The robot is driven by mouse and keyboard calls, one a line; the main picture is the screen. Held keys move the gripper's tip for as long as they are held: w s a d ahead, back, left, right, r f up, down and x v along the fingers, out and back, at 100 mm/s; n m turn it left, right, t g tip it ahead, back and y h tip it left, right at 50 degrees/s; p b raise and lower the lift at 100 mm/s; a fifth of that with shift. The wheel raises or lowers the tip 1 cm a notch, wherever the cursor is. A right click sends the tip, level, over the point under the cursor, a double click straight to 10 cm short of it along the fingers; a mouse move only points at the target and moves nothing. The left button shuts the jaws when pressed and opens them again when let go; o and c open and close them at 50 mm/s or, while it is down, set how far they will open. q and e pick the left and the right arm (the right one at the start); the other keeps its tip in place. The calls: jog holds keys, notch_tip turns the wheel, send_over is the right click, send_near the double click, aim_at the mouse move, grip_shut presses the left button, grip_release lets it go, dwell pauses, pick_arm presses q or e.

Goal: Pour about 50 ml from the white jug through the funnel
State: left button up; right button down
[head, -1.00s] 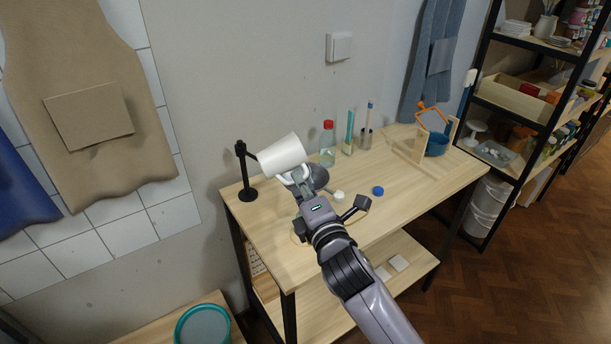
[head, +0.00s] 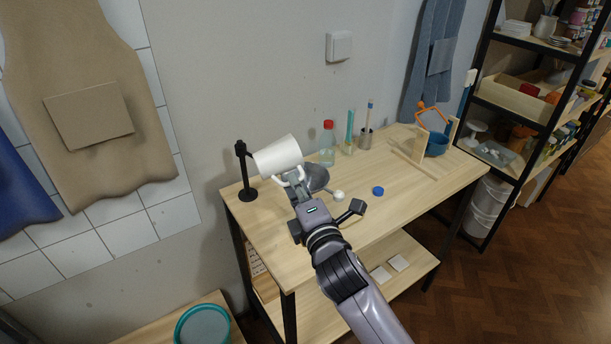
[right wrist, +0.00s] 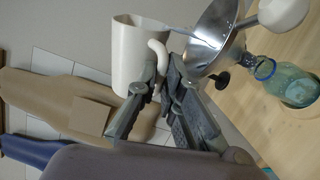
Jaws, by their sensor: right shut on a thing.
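The white jug (head: 277,157) is held in the air, tipped on its side, above the left part of the table. My right gripper (head: 294,181) is shut on its handle, also seen in the right wrist view (right wrist: 160,76). The metal funnel (right wrist: 211,38) lies close to the jug (right wrist: 130,58) in that view, and partly behind my gripper in the head view (head: 317,178). A clear bluish bottle (right wrist: 287,83) is at the funnel's narrow end. A thin pale streak runs between jug and funnel; I cannot tell whether it is liquid. My left gripper is out of view.
A black stand (head: 246,177) is left of the jug. A red-capped bottle (head: 327,146), a pot with a brush (head: 365,138) and a wooden frame (head: 413,160) stand behind and right. A blue cap (head: 378,191) lies on the table (head: 400,200), whose right front is clear.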

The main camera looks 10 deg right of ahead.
aim_at(279, 167)
jog(key=shift+f, duration=0.15)
dwell(0.6)
jog(key=shift+s+m, duration=0.1)
jog(key=shift+m, duration=0.5)
dwell(0.4)
notch_tip(279, 167, up, 4)
jog(key=n+p, duration=0.9)
jog(key=shift+d, duration=0.15)
jog(key=a+n+p, duration=0.1)
jog(key=n+p, duration=0.1)
jog(key=n, duration=0.1)
jog(key=a+n+p, duration=0.1)
jog(key=n+p, duration=0.1)
jog(key=shift+s+a+f, duration=0.15)
jog(key=shift+a+f, duration=0.15)
jog(key=shift+f, duration=0.1)
notch_tip(279, 167, down, 8)
jog(key=n+b, duration=0.2)
jog(key=b, duration=0.3)
jog(key=shift+a+n+b, duration=0.3)
jog(key=shift+a, duration=0.05)
dwell(0.6)
